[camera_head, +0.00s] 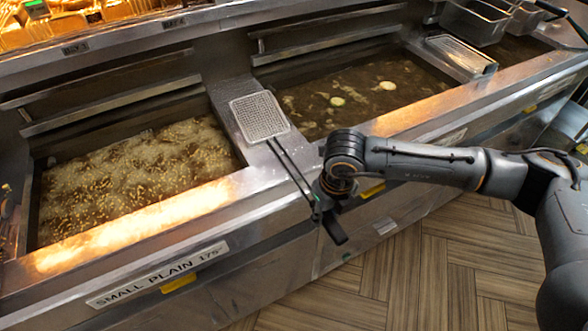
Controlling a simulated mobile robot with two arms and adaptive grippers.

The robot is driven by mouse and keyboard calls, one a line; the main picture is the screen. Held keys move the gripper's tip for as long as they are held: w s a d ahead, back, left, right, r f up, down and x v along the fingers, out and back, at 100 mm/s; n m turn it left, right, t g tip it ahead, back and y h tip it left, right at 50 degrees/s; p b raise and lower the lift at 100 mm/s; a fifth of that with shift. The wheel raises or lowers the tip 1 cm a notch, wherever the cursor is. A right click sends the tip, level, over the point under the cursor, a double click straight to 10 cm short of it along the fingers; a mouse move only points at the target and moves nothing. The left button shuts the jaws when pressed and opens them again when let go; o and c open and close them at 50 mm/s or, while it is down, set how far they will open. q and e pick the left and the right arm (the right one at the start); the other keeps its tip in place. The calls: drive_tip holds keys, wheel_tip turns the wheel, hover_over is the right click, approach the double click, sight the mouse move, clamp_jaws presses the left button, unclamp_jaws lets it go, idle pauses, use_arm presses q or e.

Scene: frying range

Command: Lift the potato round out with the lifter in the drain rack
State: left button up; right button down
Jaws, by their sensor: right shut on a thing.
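The lifter (259,116) has a flat square mesh head and a long thin handle. Its head is over the steel divider between the two frying vats, and its handle slants down to the right. My right gripper (318,210) is shut on the handle near its lower end, in front of the fryer. Two pale potato rounds show in the oil of the right vat, one near the middle (337,101) and one farther right (387,86). Which round is meant, I cannot tell. A mesh-topped drain rack (462,55) sits at the right vat's right end. My left gripper is not in view.
The left vat (135,175) is full of bubbling oil and small frying pieces. Small browned bits float in the right vat. Metal baskets (475,20) stand at the back right. The fryer's front edge (150,225) runs between my arm and the vats.

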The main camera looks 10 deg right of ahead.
wheel_tip(320, 180, up, 12)
drive_tip(key=p, duration=0.5)
drive_tip(key=shift+p, duration=0.4)
drive_tip(key=shift+w+r, duration=0.1)
drive_tip(key=shift+r, duration=0.05)
idle(0.6)
